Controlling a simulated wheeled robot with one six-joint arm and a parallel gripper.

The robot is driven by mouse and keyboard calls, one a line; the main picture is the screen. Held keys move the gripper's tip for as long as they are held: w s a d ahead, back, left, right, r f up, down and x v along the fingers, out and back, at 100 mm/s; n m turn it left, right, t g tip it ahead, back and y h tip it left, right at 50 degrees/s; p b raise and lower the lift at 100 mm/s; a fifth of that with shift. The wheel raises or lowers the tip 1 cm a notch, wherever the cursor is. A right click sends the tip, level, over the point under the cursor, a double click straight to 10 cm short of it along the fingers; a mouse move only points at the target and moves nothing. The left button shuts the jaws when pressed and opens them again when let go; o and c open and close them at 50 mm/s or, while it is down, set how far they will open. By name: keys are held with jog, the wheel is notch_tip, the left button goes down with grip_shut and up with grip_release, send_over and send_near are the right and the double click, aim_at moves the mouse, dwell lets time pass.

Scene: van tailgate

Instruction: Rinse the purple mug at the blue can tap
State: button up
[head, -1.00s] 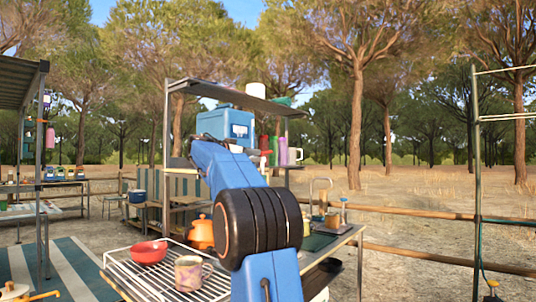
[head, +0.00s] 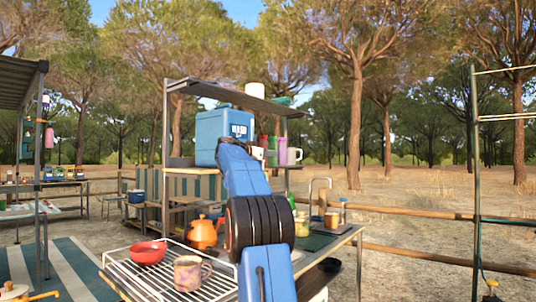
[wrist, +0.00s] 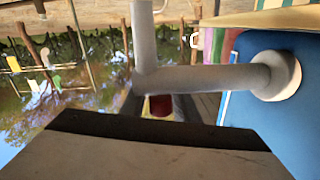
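The blue can (head: 212,136) with a "WASH" label stands on the shelf of the metal rack in the head view. Its side fills the right of the wrist view (wrist: 240,125), where a pale tap (wrist: 215,79) with a round flange sticks out of it. A mauve, patterned mug (head: 188,276) stands on the wire rack; I cannot tell if it is the purple mug. My gripper is up beside the can, mostly hidden behind my arm in the head view. A grey block with a dark edge, close to the wrist camera, may be part of it.
A red bowl (head: 149,253) and an orange kettle (head: 203,235) stand near the mug. A purple upright thing (head: 283,152) and a pale mug (head: 295,156) are on the shelf right of the can.

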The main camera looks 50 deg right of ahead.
grip_shut()
jog(key=shift+g, duration=0.3)
jog(key=shift+s+a+m+g, duration=0.1)
jog(key=shift+s+m+g, duration=0.3)
jog(key=shift+m+g, duration=0.55)
jog(key=shift+s+m+g, duration=0.4)
jog(key=shift+m+g, duration=0.25)
jog(key=shift+g, duration=0.6)
grip_release()
